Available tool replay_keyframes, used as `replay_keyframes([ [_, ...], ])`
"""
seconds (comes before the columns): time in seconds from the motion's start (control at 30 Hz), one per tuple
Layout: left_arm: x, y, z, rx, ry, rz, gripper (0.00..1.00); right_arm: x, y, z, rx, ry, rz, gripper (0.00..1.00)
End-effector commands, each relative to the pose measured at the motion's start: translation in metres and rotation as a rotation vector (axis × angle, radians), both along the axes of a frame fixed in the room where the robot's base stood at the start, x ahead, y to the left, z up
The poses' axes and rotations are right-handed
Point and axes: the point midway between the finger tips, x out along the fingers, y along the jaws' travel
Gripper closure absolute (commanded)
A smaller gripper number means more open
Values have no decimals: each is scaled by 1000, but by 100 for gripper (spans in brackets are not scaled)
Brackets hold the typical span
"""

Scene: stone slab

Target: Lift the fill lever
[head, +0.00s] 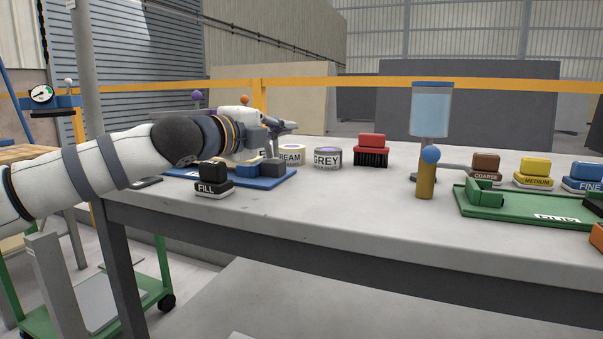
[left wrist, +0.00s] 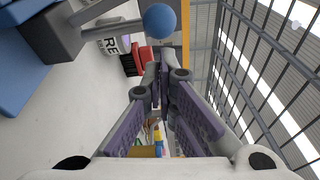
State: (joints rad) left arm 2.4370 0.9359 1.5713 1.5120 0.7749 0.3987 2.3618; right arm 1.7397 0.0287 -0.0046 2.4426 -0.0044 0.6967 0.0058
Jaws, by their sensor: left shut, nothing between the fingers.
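In the head view, a rod with a blue ball (head: 430,154) shows by the clear water tank (head: 430,110), above a tan cylinder (head: 426,181). In the left wrist view, another blue ball (left wrist: 160,20) on a grey rod (left wrist: 112,29) rises from a grey block (left wrist: 52,35), beside my left gripper and apart from it. My left gripper (head: 295,127) is shut and empty above the blue tray (head: 265,183); its fingers show in the wrist view. My arm hides part of the tray. My right gripper is not in view.
A black block marked FILL (head: 212,174) stands before the tray. The GREY can (head: 328,158) and red brush (head: 371,148) stand to the right. A green tray (head: 500,207) and sanding blocks (head: 535,172) fill the right end. The bench front middle is clear.

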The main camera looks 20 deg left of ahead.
Motion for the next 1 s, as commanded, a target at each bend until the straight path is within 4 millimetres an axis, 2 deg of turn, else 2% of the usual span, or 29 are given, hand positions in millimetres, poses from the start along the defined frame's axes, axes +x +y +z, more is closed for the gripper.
replay_keyframes([
  [1.0, 0, 7, 2, 3, -1, -2, 100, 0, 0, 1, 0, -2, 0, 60],
])
